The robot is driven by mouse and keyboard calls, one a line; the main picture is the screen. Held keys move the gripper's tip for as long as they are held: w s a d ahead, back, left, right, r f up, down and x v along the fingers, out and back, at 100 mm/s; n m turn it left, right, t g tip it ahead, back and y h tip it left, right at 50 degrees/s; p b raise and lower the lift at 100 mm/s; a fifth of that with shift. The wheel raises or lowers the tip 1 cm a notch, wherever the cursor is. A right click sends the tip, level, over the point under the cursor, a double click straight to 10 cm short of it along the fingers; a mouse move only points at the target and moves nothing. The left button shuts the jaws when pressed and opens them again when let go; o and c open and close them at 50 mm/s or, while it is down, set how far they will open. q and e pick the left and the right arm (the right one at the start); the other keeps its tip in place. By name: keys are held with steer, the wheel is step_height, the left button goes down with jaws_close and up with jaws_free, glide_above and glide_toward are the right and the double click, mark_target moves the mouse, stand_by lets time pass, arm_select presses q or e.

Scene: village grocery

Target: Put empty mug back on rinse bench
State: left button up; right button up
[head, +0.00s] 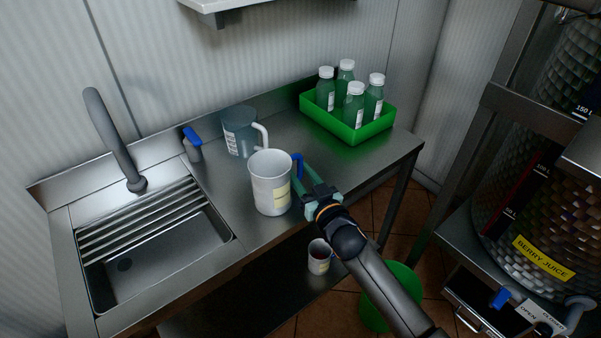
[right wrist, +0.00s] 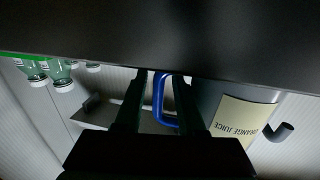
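A pale mug (head: 268,185) with a blue handle and a yellowish label stands upright on the steel rinse bench (head: 226,192), right of the sink. In the right wrist view, which is upside down, the label (right wrist: 238,118) reads "ORANGE JUICE". The inside bottom of the mug is not clear to see. My right gripper (head: 308,187) is at the handle side of the mug. In the right wrist view its two fingers (right wrist: 160,95) stand apart on either side of the blue handle (right wrist: 158,100), with a gap visible. My left gripper is not in view.
A bluish jug (head: 238,132) with a pale handle stands close behind the mug. A green crate (head: 372,134) of several bottles is at the bench's right end. A small cup (head: 318,262) sits below, near a green bucket (head: 404,280). The sink (head: 150,262) is left; a juice tank (head: 550,170) right.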

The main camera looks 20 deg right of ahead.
steer(key=shift+o, duration=0.4)
steer(key=shift+r, duration=0.15)
steer(key=s+d, duration=0.2)
steer(key=s, duration=1)
steer(key=s+a+f+g, duration=0.2)
steer(key=s+f+g, duration=0.6)
steer(key=s+f, duration=1)
step_height(320, 180, down, 4)
steer(key=shift+a+r+n+g, duration=0.25)
steer(key=shift+a+n+g, duration=0.05)
steer(key=shift+a+g, duration=0.1)
steer(key=shift+d, duration=0.1)
